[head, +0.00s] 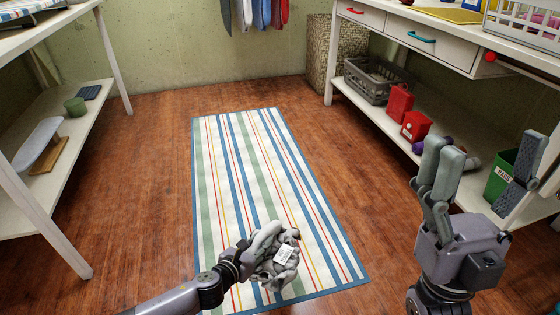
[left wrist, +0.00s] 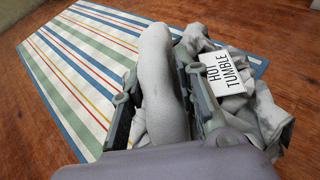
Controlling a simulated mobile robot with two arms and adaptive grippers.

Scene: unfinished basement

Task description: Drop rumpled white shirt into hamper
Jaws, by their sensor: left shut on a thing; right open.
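The rumpled white shirt (head: 277,270) looks greyish and is bunched in my left gripper (head: 270,240), low over the striped rug in the head view. In the left wrist view the shirt (left wrist: 262,112) bulges between and beyond the dark fingers of the left gripper (left wrist: 160,95). A white tag on it reads HOT TUMBLE. A tall speckled, woven-looking bin (head: 335,55), apparently the hamper, stands in the back corner; its opening cannot be made out. My right gripper (head: 482,160) is open and empty at the right, in front of the shelf unit.
A striped rug (head: 225,180) lies on the wooden floor. Shelving (head: 50,195) stands left. The right unit's lower shelf (head: 385,120) holds a grey crate (head: 378,80), red containers (head: 399,104) and a green bin (head: 497,178). Clothes (head: 262,14) hang at the back.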

